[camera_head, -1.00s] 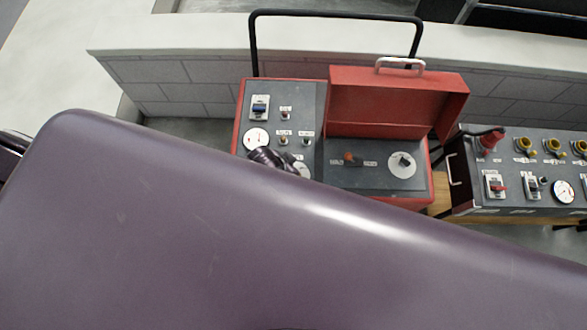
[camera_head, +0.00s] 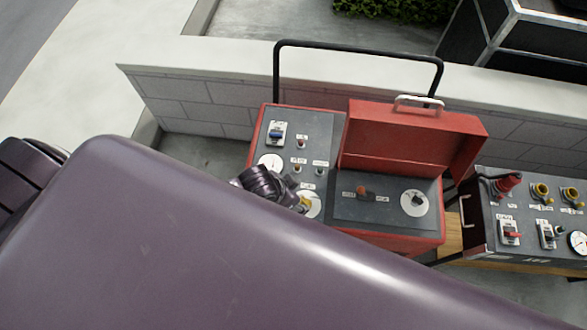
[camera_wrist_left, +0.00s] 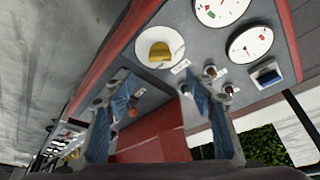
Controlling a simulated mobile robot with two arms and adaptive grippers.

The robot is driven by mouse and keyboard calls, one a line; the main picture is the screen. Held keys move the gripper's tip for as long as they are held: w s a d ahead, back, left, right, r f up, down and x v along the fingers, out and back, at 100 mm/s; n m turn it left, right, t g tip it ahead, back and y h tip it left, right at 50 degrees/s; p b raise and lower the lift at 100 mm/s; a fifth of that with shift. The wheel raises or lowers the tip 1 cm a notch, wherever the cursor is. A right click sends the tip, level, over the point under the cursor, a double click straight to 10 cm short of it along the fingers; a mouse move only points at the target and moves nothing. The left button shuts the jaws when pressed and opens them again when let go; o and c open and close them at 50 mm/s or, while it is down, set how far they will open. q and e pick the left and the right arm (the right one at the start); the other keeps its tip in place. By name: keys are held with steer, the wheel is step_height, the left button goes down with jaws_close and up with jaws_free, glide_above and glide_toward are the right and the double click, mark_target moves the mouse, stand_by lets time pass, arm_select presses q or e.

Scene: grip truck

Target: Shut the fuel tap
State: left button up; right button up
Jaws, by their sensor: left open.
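A yellow knob on a round white plate sits low on the left panel of the red generator (camera_head: 256,122); it seems to be the fuel tap (camera_head: 305,203), but its label is too small to read. In the left wrist view the yellow knob (camera_wrist_left: 160,51) lies just beyond the fingertips, its handle across the plate. My left gripper (camera_wrist_left: 158,92) is open, with blue pads and nothing between them. In the head view my left wrist (camera_head: 265,184) hangs just left of the knob; its fingers are mostly hidden. My right gripper is not in view.
The panel also has a blue switch (camera_head: 277,133), gauges and small knobs. Beside it are a red lever (camera_head: 364,193), a black dial (camera_head: 416,202) and a raised red lid (camera_head: 410,140). A second control box (camera_head: 520,225) stands right. My purple arm covers the foreground.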

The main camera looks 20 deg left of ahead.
arm_select(q)
steer(key=shift+v, duration=1)
